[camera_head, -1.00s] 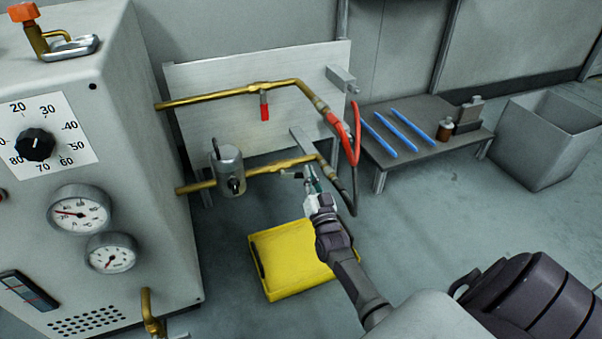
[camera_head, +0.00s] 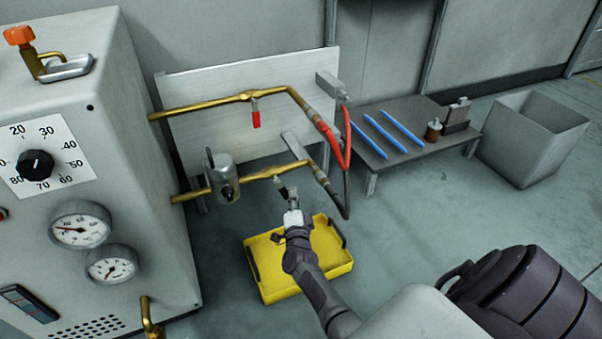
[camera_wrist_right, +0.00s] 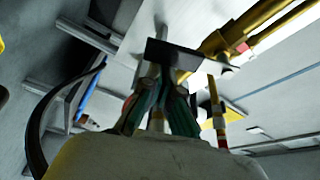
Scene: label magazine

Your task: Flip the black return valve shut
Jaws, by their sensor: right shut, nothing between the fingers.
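The black return valve handle (camera_head: 282,190) hangs down at an angle from the lower brass pipe (camera_head: 262,174) in the head view. My right gripper (camera_head: 291,194) is just right of the handle and very close to it; I cannot tell whether they touch. In the right wrist view the shut fingers (camera_wrist_right: 158,112) point up toward a dark block (camera_wrist_right: 185,57), which looks like the handle, below the brass pipe (camera_wrist_right: 245,33). The fingertips are partly hidden behind this block. My left gripper is out of view.
A red handle (camera_head: 256,114) hangs from the upper brass pipe (camera_head: 205,107). Red and black hoses (camera_head: 346,150) hang right of the panel. A yellow tray (camera_head: 300,283) lies below my gripper. A low table (camera_head: 395,165) with blue rods stands right. A grey cabinet (camera_head: 150,220) stands left.

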